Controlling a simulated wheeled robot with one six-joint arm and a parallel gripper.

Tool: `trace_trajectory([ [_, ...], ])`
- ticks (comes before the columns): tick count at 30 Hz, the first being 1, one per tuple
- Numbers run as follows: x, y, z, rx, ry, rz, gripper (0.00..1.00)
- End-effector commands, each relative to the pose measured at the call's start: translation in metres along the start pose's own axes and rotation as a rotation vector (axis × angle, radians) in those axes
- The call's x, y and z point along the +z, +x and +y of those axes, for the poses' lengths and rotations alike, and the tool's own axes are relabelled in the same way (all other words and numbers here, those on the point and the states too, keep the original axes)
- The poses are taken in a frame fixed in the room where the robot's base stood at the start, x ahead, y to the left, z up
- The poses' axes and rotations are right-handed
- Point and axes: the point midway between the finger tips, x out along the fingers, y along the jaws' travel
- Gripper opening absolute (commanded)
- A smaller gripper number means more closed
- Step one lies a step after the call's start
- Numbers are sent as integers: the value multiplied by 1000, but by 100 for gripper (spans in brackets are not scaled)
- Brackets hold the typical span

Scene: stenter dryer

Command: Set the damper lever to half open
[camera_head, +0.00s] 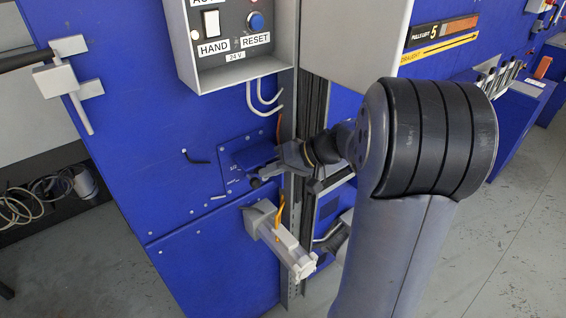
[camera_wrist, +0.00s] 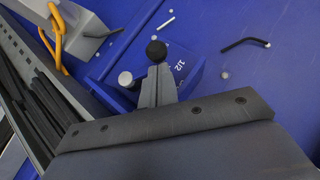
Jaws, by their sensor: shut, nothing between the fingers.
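The damper plate (camera_head: 233,168) is a blue panel marked 1/2 on the machine's blue wall; the 1/2 mark also shows on the plate in the wrist view (camera_wrist: 180,66). The damper lever's black ball knob (camera_head: 255,183) shows at the plate's lower right. In the wrist view, the knob (camera_wrist: 156,51) appears right at the tips of my gripper (camera_wrist: 157,72). The fingers are shut, with nothing between them. I cannot tell whether they touch the knob. The lever's shaft is mostly hidden behind my gripper, so its angle is unclear.
A control box (camera_head: 235,40) with HAND and RESET labels is above. A grey bracket (camera_head: 280,240) with an orange cable projects below the plate. A black bent rod (camera_wrist: 245,43) sticks out of the wall. A vertical metal rail (camera_head: 300,200) runs beside my gripper.

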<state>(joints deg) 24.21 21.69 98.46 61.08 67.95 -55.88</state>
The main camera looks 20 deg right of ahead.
Motion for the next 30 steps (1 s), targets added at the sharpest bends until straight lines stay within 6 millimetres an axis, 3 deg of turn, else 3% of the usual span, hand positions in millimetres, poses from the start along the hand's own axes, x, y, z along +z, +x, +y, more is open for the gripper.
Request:
trace_trajectory([
  [30,8,14,-2,53,-41,0,0],
])
